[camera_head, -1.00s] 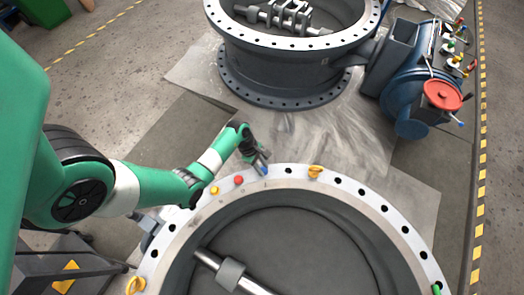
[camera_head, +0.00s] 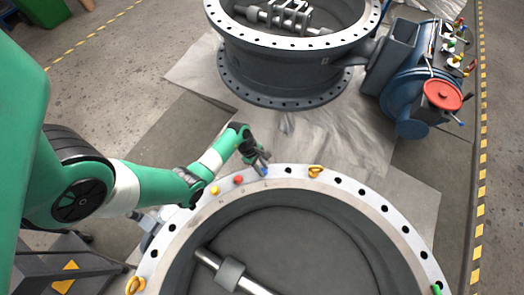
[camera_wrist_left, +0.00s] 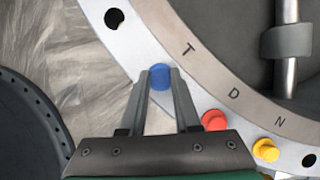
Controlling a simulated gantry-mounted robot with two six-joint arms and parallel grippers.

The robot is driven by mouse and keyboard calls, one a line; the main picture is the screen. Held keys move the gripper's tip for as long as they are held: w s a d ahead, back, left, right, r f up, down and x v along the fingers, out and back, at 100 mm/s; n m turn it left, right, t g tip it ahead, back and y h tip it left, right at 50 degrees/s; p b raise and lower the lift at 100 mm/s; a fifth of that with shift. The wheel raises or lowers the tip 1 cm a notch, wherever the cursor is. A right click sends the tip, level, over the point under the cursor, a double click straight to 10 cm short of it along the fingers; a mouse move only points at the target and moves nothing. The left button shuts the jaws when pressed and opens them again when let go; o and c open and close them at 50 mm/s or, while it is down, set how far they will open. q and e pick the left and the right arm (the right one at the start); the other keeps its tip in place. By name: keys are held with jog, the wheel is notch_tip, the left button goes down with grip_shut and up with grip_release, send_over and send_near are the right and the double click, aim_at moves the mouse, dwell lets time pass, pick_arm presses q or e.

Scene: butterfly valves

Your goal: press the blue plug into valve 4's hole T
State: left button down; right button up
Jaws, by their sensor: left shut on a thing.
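The near valve's pale flange ring (camera_head: 345,180) runs across the lower part of the head view. My left gripper (camera_head: 264,168) is above its far edge. In the left wrist view, the gripper (camera_wrist_left: 160,84) is shut on the blue plug (camera_wrist_left: 160,76), which stands at the flange position beside the letter T (camera_wrist_left: 188,48). The hole beneath is hidden by the plug, and I cannot tell how deep the plug sits. The valve's number is not readable. My right gripper is not in view.
A red plug (camera_wrist_left: 214,120) sits by letter D and a yellow plug (camera_wrist_left: 265,150) by N. An open hole (camera_wrist_left: 114,19) lies on the other side of T. Another valve (camera_head: 285,75) stands behind.

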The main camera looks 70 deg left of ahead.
pick_arm(q)
jog(key=shift+f, duration=0.2)
dwell(0.4)
jog(key=shift+f+b, duration=0.3)
jog(key=shift+b, duration=0.1)
jog(key=shift+c, duration=0.3)
grip_release()
jog(key=shift+r, duration=0.1)
notch_tip(320, 180, up, 6)
jog(key=p, duration=0.7)
dwell(0.4)
